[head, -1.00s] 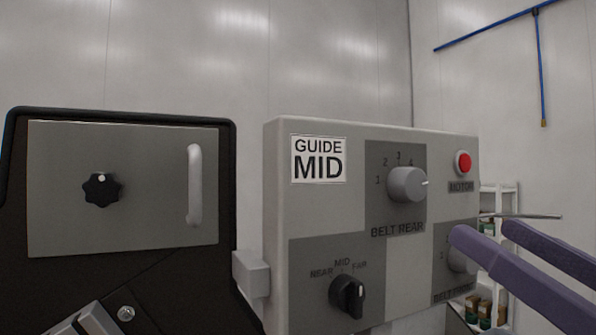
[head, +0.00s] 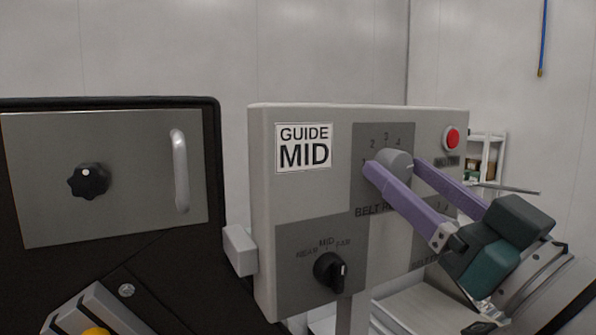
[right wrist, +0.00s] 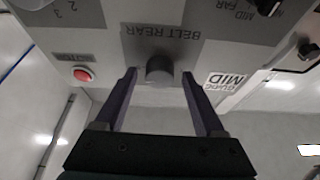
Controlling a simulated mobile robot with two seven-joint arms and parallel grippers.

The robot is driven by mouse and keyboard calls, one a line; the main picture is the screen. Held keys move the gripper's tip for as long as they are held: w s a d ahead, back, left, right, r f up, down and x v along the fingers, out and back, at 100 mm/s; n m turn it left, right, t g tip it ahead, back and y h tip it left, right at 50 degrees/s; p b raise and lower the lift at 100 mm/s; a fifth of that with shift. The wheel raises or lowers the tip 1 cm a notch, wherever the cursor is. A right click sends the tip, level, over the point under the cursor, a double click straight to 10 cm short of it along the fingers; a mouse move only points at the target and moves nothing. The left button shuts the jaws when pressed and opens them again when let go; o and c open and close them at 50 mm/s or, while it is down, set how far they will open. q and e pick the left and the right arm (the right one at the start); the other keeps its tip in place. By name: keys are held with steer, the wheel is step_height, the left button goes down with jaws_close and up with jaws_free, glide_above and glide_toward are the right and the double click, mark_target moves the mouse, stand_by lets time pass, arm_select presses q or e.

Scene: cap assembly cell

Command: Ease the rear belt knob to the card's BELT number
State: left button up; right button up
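The grey rear belt knob (head: 396,161) sits on the dark BELT REAR plate, with numbers printed above it. My right gripper (head: 395,165) is open, its two purple fingers reaching to either side of this knob. In the right wrist view the knob (right wrist: 159,70) stands between the fingertips, with a gap on both sides. The knob's pointer is hidden or too small to read. The white card (head: 303,148) on the panel reads GUIDE MID; no BELT number shows on it. My left gripper is not in view.
A black guide knob (head: 329,272) is below, marked NEAR, MID, FAR. A red MOTOR button (head: 452,139) is at the panel's upper right. The front belt knob is hidden behind my right gripper. A door with a handle (head: 180,170) stands left.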

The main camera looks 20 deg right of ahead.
jaws_close()
stand_by(0.3)
steer(key=shift+n+y, duration=0.4)
steer(key=shift+n, duration=0.2)
steer(key=n+y, duration=0.1)
steer(key=n, duration=0.1)
steer(key=n+y, duration=0.1)
steer(key=n, duration=0.1)
steer(key=shift+d+n+g, duration=0.15)
steer(key=shift+n+g, duration=0.15)
steer(key=n+y, duration=0.1)
steer(key=n, duration=0.1)
steer(key=n+g+y, duration=0.1)
steer(key=n, duration=0.2)
steer(key=shift+d+r+y, duration=0.1)
steer(key=shift+r+y, duration=0.05)
steer(key=shift+y, duration=0.15)
steer(key=n+g, duration=0.1)
steer(key=n, duration=0.1)
steer(key=n+y+p, duration=0.1)
steer(key=n, duration=0.1)
steer(key=shift+d+r+n+g, duration=0.1)
steer(key=shift+r+n+g, duration=0.05)
steer(key=shift+n+g, duration=0.2)
steer(key=shift+n+g+y+p, duration=0.3)
steer(key=shift+n+g+p, duration=0.8)
steer(key=shift+n, duration=1.35)
